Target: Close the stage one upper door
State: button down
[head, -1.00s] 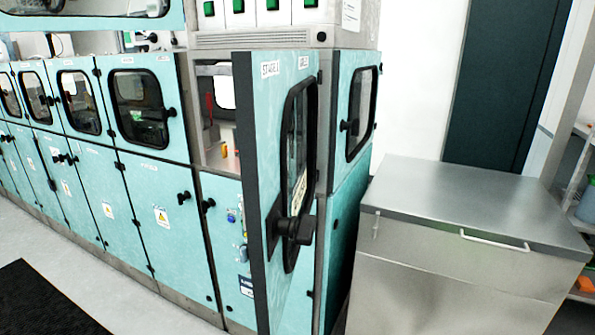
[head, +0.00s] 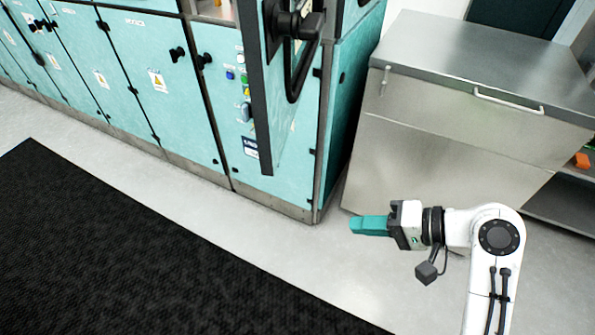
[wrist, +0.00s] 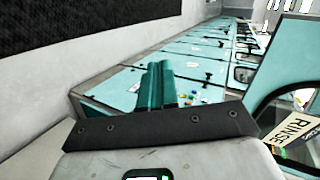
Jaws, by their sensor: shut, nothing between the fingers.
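The stage one upper door (head: 283,120) is a teal panel with a dark edge, swung open and standing out from the cabinet front. Its black handle (head: 293,24) and part of its black-framed window show at the top of the head view; its upper part is cut off. My gripper (head: 354,225) is at the right, low in front of the cabinet corner, pointing left, with teal fingers shut and empty. It is apart from the door. In the wrist view the shut fingers (wrist: 156,86) point along the cabinet row, and a teal door with a RINSE label (wrist: 290,130) shows at the right.
Teal lower cabinet doors (head: 130,75) run off to the left. A steel chest (head: 450,125) with a white handle stands behind my arm at the right. A black mat (head: 130,260) lies on the floor. Pale floor (head: 255,225) between mat and cabinets is clear.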

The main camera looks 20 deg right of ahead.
notch_tip(320, 180, up, 6)
jog(key=w+d+r+t+y+b, duration=0.1)
jog(key=w+y+b, duration=0.1)
jog(key=y, duration=0.4)
send_near(278, 158)
jog(key=p+x, duration=0.1)
jog(key=x, duration=0.6)
jog(key=shift+d+f, duration=0.1)
